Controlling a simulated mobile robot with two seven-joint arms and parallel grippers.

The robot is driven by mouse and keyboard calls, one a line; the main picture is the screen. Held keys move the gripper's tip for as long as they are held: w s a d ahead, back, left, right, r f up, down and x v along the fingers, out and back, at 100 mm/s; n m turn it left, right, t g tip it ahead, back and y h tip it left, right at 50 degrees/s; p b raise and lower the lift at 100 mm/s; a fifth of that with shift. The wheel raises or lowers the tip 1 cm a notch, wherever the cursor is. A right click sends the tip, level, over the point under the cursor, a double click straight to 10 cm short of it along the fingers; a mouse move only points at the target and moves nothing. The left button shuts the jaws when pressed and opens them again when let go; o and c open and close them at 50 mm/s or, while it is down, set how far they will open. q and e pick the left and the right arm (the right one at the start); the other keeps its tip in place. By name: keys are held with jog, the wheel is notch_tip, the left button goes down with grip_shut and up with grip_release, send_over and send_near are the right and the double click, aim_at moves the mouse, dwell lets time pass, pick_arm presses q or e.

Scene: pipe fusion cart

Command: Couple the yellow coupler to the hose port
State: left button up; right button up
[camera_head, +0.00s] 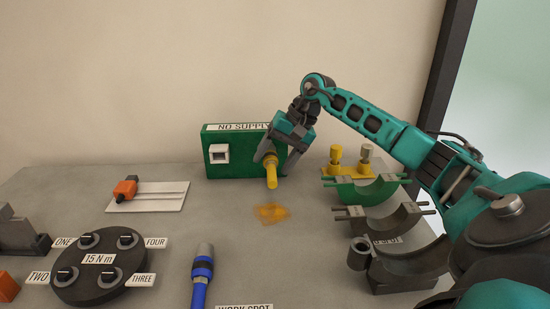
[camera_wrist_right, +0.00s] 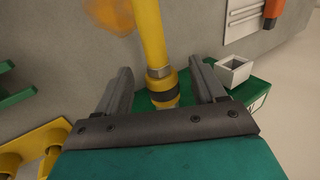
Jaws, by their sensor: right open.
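The yellow coupler (camera_head: 271,172) stands out from the right part of the front of the green box (camera_head: 233,162), which is labelled NO SUPPLY. In the right wrist view the coupler (camera_wrist_right: 162,88) has a grey ring, a black band and a yellow hose-like length. My right gripper (camera_head: 279,157) is open, with one finger on each side of the coupler. In the wrist view my right gripper (camera_wrist_right: 161,80) shows gaps beside it. The hose port is not clearly seen, so I cannot tell how the coupler sits on it. My left gripper is out of view.
A yellow bracket (camera_head: 348,172) with two fittings and grey and green half-round cradles (camera_head: 393,221) stand on the right. An orange patch (camera_head: 272,213) lies on the table. A blue tool (camera_head: 201,272), a dark round plate (camera_head: 99,270) and an orange-handled slide (camera_head: 147,196) are further left.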

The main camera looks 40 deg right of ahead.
jog(key=v, duration=1.3)
